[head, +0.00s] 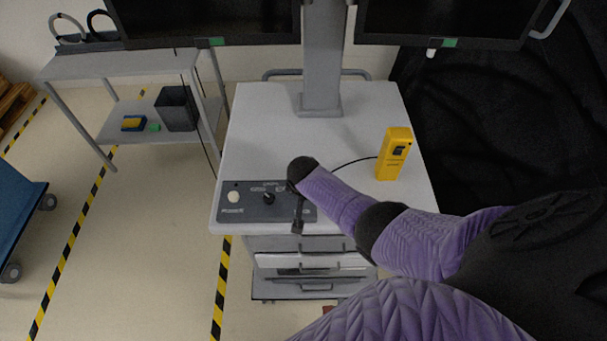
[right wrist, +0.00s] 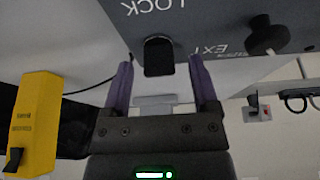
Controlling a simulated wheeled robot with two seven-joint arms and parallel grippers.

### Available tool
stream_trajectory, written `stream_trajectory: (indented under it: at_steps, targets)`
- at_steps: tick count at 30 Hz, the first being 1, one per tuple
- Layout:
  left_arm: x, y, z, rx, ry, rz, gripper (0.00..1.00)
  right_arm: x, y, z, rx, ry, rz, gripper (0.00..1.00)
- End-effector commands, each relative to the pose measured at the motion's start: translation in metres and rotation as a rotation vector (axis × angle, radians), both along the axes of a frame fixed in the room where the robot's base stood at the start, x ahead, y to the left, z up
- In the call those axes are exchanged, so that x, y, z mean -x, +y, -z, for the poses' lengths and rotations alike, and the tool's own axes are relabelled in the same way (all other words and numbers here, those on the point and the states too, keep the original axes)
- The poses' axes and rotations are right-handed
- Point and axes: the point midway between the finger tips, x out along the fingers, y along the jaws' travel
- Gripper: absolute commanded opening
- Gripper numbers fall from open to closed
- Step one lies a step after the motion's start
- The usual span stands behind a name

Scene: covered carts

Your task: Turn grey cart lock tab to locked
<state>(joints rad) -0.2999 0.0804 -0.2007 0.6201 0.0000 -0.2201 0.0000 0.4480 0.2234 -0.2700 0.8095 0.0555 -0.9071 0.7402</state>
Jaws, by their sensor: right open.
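The grey cart (head: 270,125) stands in the middle of the head view, with a dark control panel (head: 250,212) on its front left. In the right wrist view the black lock tab (right wrist: 158,56) sits on the panel below the word LOCK. My right gripper (right wrist: 161,64) is open, its two purple fingers on either side of the tab and apart from it. In the head view my right gripper (head: 298,218) is over the panel's right end and hides the tab. My left gripper is not in view.
A black knob (head: 268,198) and a pale button (head: 233,197) are on the panel. A yellow handheld device (head: 395,153) with a cable stands on the cart top. A post with monitors rises at the back. A side cart (head: 120,65) stands at the left.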

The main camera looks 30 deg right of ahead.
Motion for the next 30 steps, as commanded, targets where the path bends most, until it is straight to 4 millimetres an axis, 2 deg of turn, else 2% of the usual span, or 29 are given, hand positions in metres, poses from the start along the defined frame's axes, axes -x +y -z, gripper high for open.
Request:
stream_trajectory:
  at_steps: [1, 6, 9, 12, 27, 30]
  targets:
    - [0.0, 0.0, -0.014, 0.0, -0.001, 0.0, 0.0, 0.003, 0.002, -0.015, -0.001, 0.0, 0.0, 0.76]
    - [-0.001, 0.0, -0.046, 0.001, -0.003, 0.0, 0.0, 0.016, 0.01, -0.055, -0.001, -0.003, 0.0, 0.76]
    - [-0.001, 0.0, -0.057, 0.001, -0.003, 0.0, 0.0, 0.023, 0.014, -0.073, -0.001, -0.003, 0.0, 0.76]
    - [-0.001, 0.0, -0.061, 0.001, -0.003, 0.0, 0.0, 0.027, 0.017, -0.084, 0.0, -0.004, 0.0, 0.76]
    - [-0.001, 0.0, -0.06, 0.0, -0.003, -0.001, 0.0, 0.03, 0.019, -0.085, 0.0, -0.001, -0.002, 0.76]
    - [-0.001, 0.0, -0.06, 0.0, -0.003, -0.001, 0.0, 0.046, 0.031, -0.086, -0.003, 0.016, -0.072, 0.76]
